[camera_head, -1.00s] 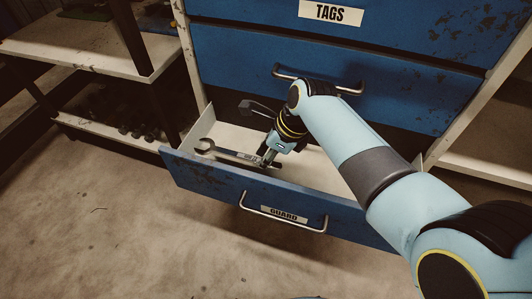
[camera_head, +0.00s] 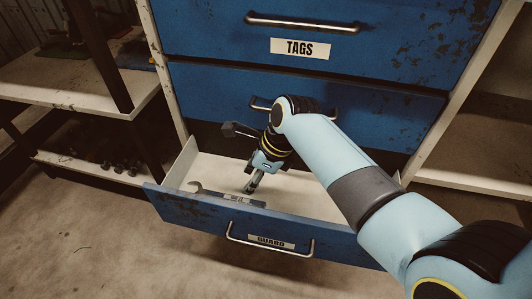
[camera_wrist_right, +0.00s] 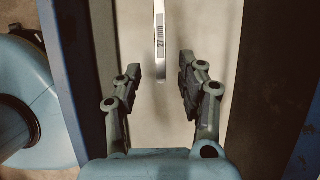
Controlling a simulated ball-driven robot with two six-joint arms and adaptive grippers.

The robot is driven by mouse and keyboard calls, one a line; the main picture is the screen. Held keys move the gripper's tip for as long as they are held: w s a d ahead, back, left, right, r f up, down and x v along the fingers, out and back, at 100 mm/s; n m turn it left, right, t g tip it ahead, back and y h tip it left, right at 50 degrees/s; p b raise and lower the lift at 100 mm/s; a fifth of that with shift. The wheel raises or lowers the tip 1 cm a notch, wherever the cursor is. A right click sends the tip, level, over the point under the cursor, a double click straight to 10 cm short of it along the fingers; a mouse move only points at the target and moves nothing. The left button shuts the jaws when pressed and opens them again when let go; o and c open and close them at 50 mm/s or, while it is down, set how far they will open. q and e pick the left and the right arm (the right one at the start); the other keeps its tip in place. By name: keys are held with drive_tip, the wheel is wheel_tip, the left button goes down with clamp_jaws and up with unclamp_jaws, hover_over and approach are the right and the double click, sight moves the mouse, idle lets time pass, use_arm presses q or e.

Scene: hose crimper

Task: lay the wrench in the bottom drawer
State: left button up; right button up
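The wrench (camera_head: 228,196) is grey metal with an open jaw at its left end. It lies inside the pulled-out bottom drawer (camera_head: 200,212), labelled GUARD, along the inner side of the front panel. In the right wrist view the wrench (camera_wrist_right: 160,35) shows its "27 mm" marking over the pale drawer floor. My right gripper (camera_head: 251,186) points down into the drawer, close above the wrench's right part. In the right wrist view the gripper (camera_wrist_right: 160,80) has its fingers apart, with clear gaps on both sides of the wrench's end. My left gripper is not in view.
Above is a closed blue drawer with a handle (camera_head: 337,113), then one labelled TAGS (camera_head: 299,48). A shelf rack (camera_head: 70,98) stands on the left and another shelf (camera_head: 475,182) on the right. The drawer's right part is empty where visible.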

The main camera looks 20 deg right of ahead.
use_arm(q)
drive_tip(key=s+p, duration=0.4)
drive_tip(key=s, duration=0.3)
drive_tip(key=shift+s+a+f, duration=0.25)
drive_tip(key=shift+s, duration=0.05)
use_arm(e)
drive_tip(key=v, duration=0.9)
drive_tip(key=shift+r, duration=0.25)
